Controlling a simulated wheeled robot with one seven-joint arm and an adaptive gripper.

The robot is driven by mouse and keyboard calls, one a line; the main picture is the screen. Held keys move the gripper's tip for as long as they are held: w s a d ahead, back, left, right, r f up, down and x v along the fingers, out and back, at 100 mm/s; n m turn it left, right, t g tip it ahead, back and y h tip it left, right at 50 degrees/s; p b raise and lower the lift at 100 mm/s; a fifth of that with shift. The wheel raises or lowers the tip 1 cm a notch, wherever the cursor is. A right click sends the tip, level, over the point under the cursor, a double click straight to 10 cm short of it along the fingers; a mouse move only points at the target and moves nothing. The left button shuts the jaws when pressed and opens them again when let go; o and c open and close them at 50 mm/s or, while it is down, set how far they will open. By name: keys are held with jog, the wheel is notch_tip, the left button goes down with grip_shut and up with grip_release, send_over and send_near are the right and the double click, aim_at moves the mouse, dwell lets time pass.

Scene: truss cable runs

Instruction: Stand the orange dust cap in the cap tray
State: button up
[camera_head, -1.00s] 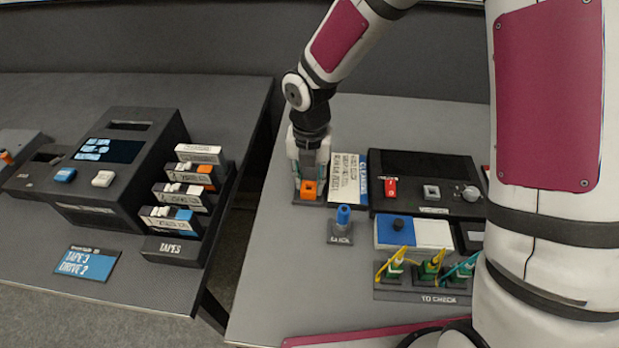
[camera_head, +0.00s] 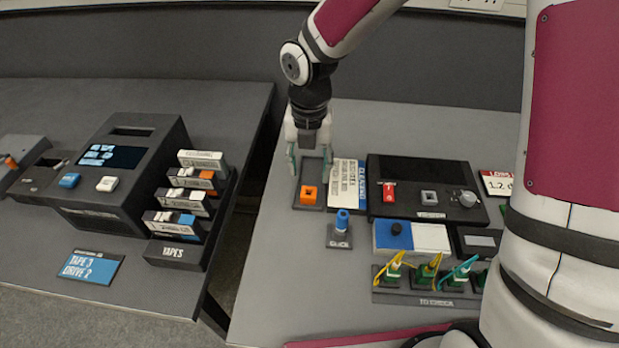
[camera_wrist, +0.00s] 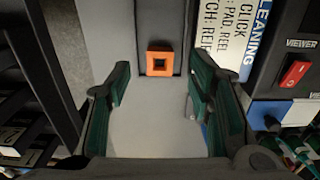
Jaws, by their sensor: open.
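The orange dust cap (camera_head: 308,195) is a small square piece with a dark square hole in its top. It stands at the front part of the dark cap tray (camera_head: 310,165), near the left side of the right-hand table. The wrist view also shows the cap (camera_wrist: 160,58) and the tray (camera_wrist: 160,20), with the cap between and beyond the fingers. My gripper (camera_head: 310,168) is open and empty, above and just behind the cap, apart from it. Its two green-padded fingers show in the wrist view (camera_wrist: 162,95) with a wide gap between them.
A cleaning card (camera_head: 348,184) and a viewer box (camera_head: 425,185) stand right of the tray. Cable connectors (camera_head: 425,275) sit in a rack. The tape rack (camera_head: 190,215) is on the left table, across a gap.

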aim_at(310, 188)
notch_tip(310, 188, up, 6)
jog(key=shift+p, duration=0.35)
jog(key=shift+r, duration=0.1)
jog(key=s+d+r+m+t+h, duration=0.2)
jog(key=s+d+r+m, duration=0.95)
jog(key=m, duration=0.65)
jog(key=s+d+r+m+y, duration=0.1)
jog(key=s+m, duration=0.6)
jog(key=m, duration=0.1)
jog(key=s+d+m+t+y, duration=0.1)
jog(key=s+d+m, duration=0.1)
jog(key=s+m, duration=0.5)
jog(key=shift+d+r+m, duration=0.25)
jog(key=shift+r+m, duration=0.15)
jog(key=shift+m, duration=0.1)
